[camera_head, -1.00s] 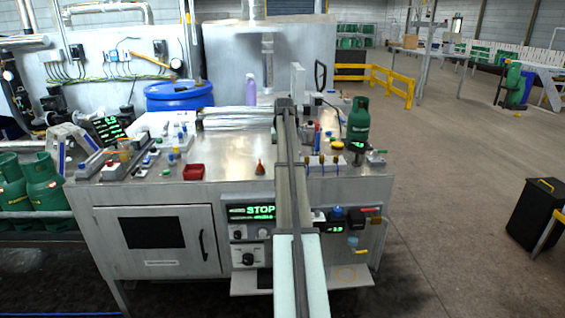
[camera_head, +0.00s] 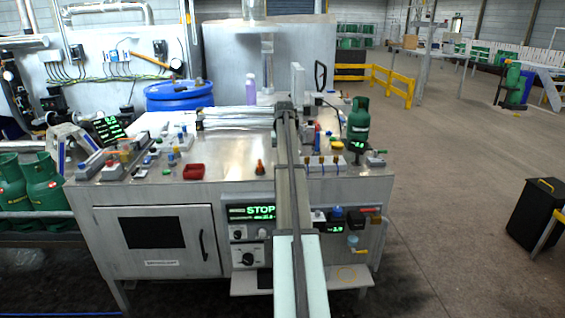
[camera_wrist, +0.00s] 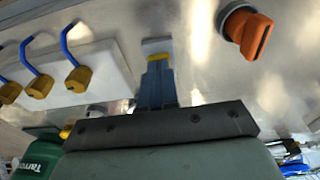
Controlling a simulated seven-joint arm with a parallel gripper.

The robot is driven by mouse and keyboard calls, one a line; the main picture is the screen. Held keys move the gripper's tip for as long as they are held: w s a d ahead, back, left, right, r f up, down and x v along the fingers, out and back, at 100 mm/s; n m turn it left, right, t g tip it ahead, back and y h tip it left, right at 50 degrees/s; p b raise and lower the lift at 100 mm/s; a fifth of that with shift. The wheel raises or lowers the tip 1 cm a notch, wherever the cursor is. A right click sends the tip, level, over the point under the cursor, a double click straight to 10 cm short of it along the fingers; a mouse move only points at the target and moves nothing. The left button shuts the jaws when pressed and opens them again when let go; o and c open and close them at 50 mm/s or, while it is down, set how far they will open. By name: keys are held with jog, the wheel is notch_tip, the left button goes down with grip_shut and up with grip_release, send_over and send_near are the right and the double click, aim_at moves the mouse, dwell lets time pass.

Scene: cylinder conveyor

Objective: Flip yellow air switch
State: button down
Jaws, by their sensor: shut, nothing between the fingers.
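In the wrist view my gripper (camera_wrist: 157,88) is shut and empty, with its blue-grey fingers close together over the metal bench top. A small yellow part (camera_wrist: 157,57) with a pale plate shows just at the fingertips; I cannot tell whether it is touched. To the left, a white block (camera_wrist: 88,75) carries blue hooked levers with yellow ends (camera_wrist: 78,78). To the right is an orange knob (camera_wrist: 256,37), apart from the fingers. In the head view my arm reaches over the bench and hides the fingertips. The orange knob (camera_head: 260,167) and the lever block (camera_head: 325,161) stand on either side of it.
A green gas cylinder (camera_head: 358,122) stands at the bench's right end. A red tray (camera_head: 194,172) and several small controls lie to the left. A panel display (camera_head: 250,212) reading STOP is on the bench front. A blue drum (camera_head: 180,96) stands behind.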

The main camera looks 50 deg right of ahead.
jog(key=shift+f, duration=0.15)
jog(key=shift+r, duration=3.55)
